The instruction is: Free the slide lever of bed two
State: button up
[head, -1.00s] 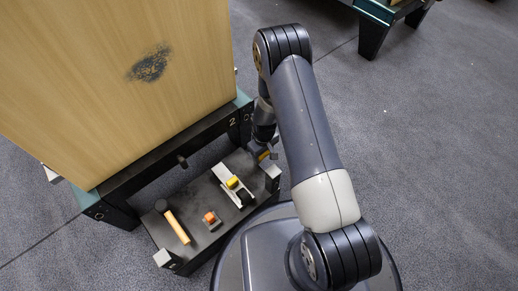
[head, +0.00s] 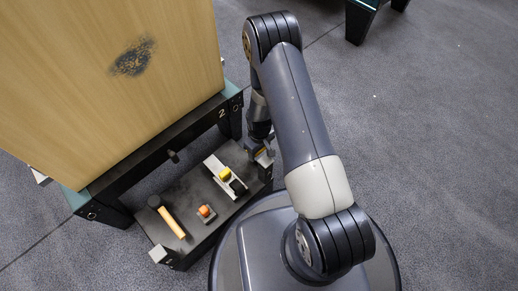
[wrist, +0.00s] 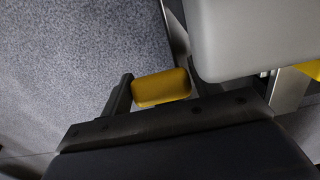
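Bed two is on the left in the head view, with a "2" on its dark frame (head: 222,113). My gripper (head: 260,150) is low beside the right end of a dark bench (head: 188,194) in front of it. In the wrist view a rounded yellow block (wrist: 161,88) sits between my fingers, which stand close against its two sides with no clear gap. A bit of yellow also shows at the gripper in the head view. On the bench is a pale bracket (head: 213,163) with a yellow piece (head: 224,174). I cannot tell which part is the slide lever.
A mallet with an orange handle (head: 171,222) and a small orange-topped piece (head: 206,211) lie on the bench. A tall wooden panel (head: 90,80) stands over the bed. A large pale block (wrist: 250,40) is close in the wrist view. Grey carpet (head: 430,150) at the right is clear.

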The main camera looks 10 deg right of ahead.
jog(key=o, duration=0.3)
jog(key=shift+w, duration=0.15)
jog(key=shift+r, duration=0.1)
notch_tip(320, 180, up, 11)
jog(key=p, duration=0.4)
jog(key=shift+c, duration=0.4)
